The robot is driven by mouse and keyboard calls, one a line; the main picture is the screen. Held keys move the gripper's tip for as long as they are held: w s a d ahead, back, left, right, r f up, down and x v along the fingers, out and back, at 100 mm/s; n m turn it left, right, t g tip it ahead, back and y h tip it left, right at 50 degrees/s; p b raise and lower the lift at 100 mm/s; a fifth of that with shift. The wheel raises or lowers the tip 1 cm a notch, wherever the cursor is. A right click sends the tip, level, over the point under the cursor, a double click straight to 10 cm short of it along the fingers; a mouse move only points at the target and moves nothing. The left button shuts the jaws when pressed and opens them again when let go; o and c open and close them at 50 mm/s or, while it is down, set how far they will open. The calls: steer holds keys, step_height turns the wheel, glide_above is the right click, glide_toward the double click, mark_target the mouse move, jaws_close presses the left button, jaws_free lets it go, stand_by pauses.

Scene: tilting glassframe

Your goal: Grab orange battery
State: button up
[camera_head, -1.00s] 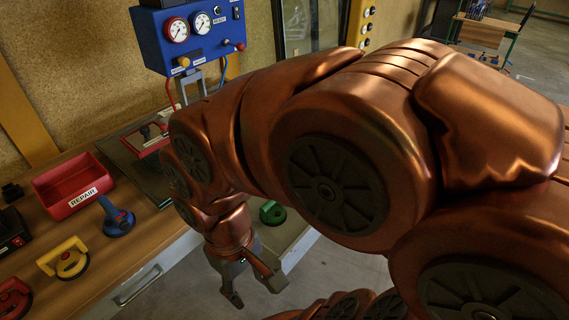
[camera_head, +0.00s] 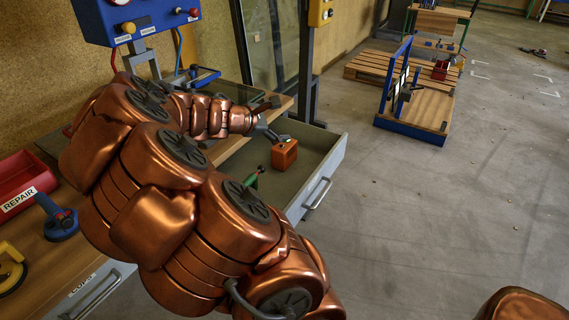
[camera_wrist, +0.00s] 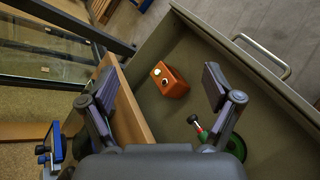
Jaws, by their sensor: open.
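The orange battery (camera_head: 284,155) is a small orange block in an open grey drawer (camera_head: 334,165). My gripper (camera_head: 270,120) is open and empty above the drawer's edge. In the wrist view my gripper (camera_wrist: 164,88) has its two fingers spread to the left and right of the battery, which lies beyond the fingertips and apart from them.
A green suction cup tool (camera_wrist: 236,146) with a red and black part lies near the battery. The drawer handle (camera_wrist: 262,55) is at the far wall. A wooden worktop edge (camera_wrist: 128,112) borders the drawer. A red bin marked REPAIR (camera_head: 25,185) stands at left.

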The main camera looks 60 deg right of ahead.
steer(key=w+d+f+n+h+b, duration=0.1)
steer(key=w+d+f+n+b, duration=0.1)
steer(key=w+d+f+n, duration=0.3)
steer(key=n+t+b, duration=0.3)
steer(key=n, duration=0.3)
glide_toward(284, 145)
steer(key=w+x, duration=0.1)
steer(key=x, duration=0.3)
steer(key=shift+s+b+x, duration=0.25)
steer(key=shift+b+x, duration=0.05)
steer(key=shift+x, duration=1.4)
steer(key=shift+s+b+x, duration=0.2)
steer(key=shift+b+x, duration=0.05)
steer(key=shift+x, duration=1.45)
steer(key=shift+d+f, duration=0.1)
steer(key=shift+d, duration=0.4)
jaws_close()
